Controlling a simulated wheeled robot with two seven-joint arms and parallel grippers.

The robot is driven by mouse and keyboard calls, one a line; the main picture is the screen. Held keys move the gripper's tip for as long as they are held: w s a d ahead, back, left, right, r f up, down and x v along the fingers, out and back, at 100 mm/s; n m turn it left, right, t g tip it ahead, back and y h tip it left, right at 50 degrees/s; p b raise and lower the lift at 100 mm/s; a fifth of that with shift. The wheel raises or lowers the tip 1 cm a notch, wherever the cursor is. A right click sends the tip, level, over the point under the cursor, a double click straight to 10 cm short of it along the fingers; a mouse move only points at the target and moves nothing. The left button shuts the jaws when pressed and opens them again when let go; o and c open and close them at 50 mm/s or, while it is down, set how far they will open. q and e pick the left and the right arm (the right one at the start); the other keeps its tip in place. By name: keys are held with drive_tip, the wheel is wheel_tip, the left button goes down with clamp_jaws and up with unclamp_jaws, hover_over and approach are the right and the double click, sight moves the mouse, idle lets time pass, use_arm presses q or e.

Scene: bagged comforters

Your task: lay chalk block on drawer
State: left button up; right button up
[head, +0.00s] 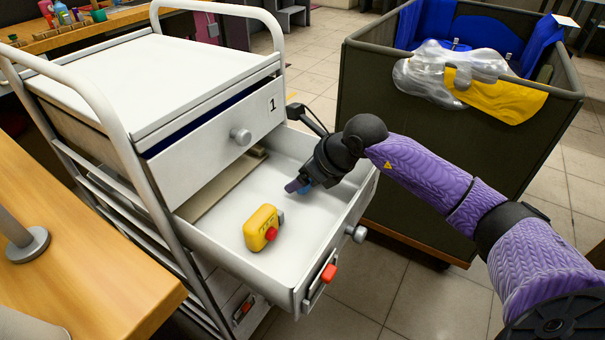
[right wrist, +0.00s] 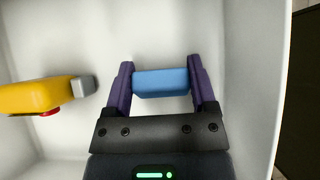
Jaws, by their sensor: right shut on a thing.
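A blue chalk block (right wrist: 161,83) is held between the two purple fingers of my right gripper (right wrist: 161,85) in the right wrist view. Whether the block touches the drawer floor I cannot tell. A yellow tool with a grey tip (head: 262,227) lies in the drawer nearer its front left; it also shows at the left in the right wrist view (right wrist: 38,95). My left gripper is out of view.
The closed-in drawer marked 1 (head: 220,140) sits above, slightly open. A dark bin (head: 440,150) with blue lining and bagged items stands at the right. A wooden table (head: 70,270) is at the left. The drawer floor between the yellow tool and my gripper is clear.

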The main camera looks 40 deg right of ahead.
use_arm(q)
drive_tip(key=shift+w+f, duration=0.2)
use_arm(e)
drive_tip(key=shift+f, duration=0.3)
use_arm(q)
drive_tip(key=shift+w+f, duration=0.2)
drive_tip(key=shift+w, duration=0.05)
use_arm(e)
drive_tip(key=shift+f, duration=0.2)
use_arm(q)
drive_tip(key=shift+b, duration=0.3)
use_arm(e)
drive_tip(key=o, duration=0.8)
drive_tip(key=shift+f, duration=0.1)
drive_tip(key=o, duration=0.3)
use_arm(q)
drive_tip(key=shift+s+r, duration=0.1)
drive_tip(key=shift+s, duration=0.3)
use_arm(e)
drive_tip(key=shift+o, duration=0.2)
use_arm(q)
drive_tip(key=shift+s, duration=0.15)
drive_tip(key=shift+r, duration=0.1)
